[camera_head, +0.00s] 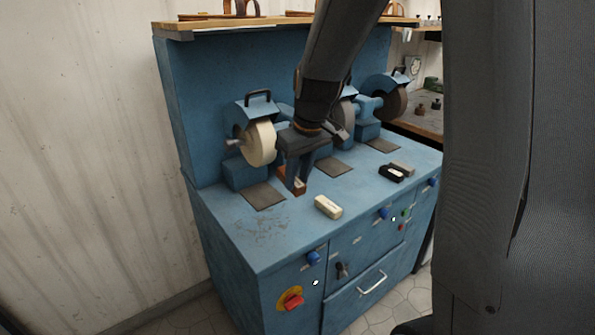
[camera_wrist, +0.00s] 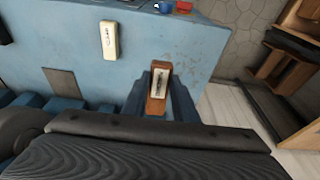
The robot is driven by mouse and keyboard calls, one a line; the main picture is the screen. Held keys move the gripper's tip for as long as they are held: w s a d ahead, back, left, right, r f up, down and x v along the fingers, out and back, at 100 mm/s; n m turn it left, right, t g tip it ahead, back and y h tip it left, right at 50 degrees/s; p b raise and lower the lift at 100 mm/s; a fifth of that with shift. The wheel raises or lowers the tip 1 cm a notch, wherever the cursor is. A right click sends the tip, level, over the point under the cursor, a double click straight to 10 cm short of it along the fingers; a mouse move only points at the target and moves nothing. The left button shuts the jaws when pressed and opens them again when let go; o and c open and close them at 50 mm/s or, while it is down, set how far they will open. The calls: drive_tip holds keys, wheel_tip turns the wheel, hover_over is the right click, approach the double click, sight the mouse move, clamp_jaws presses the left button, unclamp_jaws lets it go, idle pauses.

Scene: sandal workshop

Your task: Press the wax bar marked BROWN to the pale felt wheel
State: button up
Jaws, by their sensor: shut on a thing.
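My gripper (camera_head: 294,181) is shut on a brown wax bar (camera_head: 299,188) with a pale label, low over the blue bench. In the wrist view the bar (camera_wrist: 155,106) stands out between the two fingers, its label facing the camera; the lettering is too small to read. The pale felt wheel (camera_head: 261,146) is on the left grinder, left of my gripper and apart from the bar. I cannot tell whether the bar touches the bench top.
Darker wheels (camera_head: 392,103) stand to the right. A dark pad (camera_head: 264,196) lies before the pale wheel. The front left bench top is clear.

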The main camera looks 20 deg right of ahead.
drive_tip(key=shift+w+a+r, duration=0.1)
drive_tip(key=shift+w+r, duration=0.1)
drive_tip(key=shift+w, duration=0.65)
drive_tip(key=shift+w+a+r, duration=0.1)
drive_tip(key=shift+w+r, duration=0.1)
drive_tip(key=shift+w, duration=0.65)
drive_tip(key=shift+w+a+r, duration=0.15)
drive_tip(key=shift+w+a, duration=0.05)
drive_tip(key=shift+w, duration=0.2)
drive_tip(key=shift+w+a+r, duration=0.1)
drive_tip(key=shift+w+a, duration=0.05)
drive_tip(key=shift+w, duration=0.25)
drive_tip(key=shift+w+a+r, duration=0.1)
drive_tip(key=shift+w+r, duration=0.1)
drive_tip(key=shift+w, duration=0.4)
drive_tip(key=shift+s+f+p, duration=0.1)
drive_tip(key=shift+s+p, duration=0.1)
drive_tip(key=shift+p, duration=0.25)
idle(0.8)
drive_tip(key=shift+s, duration=0.1)
drive_tip(key=shift+s+d+f+p, duration=0.1)
drive_tip(key=shift+s+d+f, duration=0.25)
drive_tip(key=shift+s, duration=0.7)
drive_tip(key=shift+s+d+f+p, duration=0.15)
drive_tip(key=shift+s+d, duration=0.25)
drive_tip(key=shift+s, duration=0.65)
drive_tip(key=shift+s+d+f+p, duration=0.1)
drive_tip(key=shift+s+d+f, duration=0.25)
drive_tip(key=shift+s, duration=0.7)
drive_tip(key=shift+a, duration=0.1)
